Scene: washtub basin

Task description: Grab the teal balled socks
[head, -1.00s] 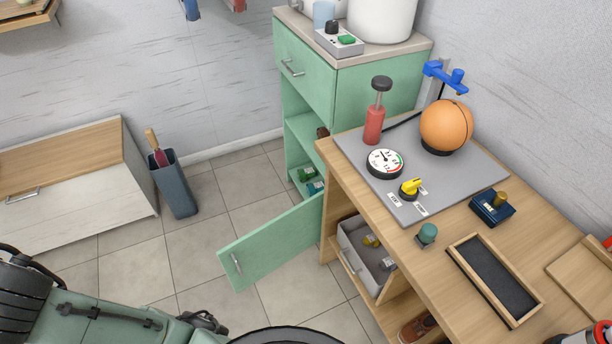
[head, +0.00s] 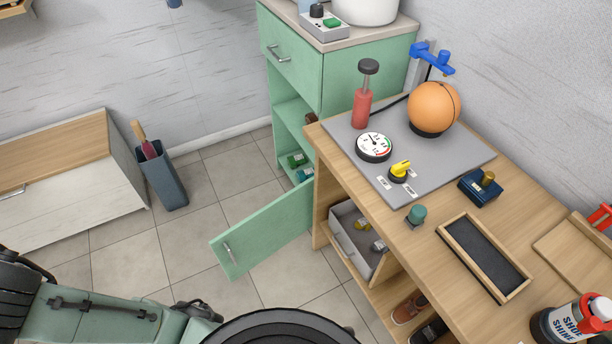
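A small teal bundle (head: 305,174), which looks like the teal balled socks, lies low inside the green cabinet (head: 292,65), near the front of its bottom shelf. A green bundle with a pale patch (head: 296,159) lies just behind it. The bundles are small in the picture, and the cabinet's side and the workbench are close on their right. The cabinet's lower door (head: 262,240) hangs open toward the front left. Parts of my own arm and body show at the bottom left, but my gripper is not in view.
A bin (head: 165,180) stands at the left. Tiled floor before the door is clear.

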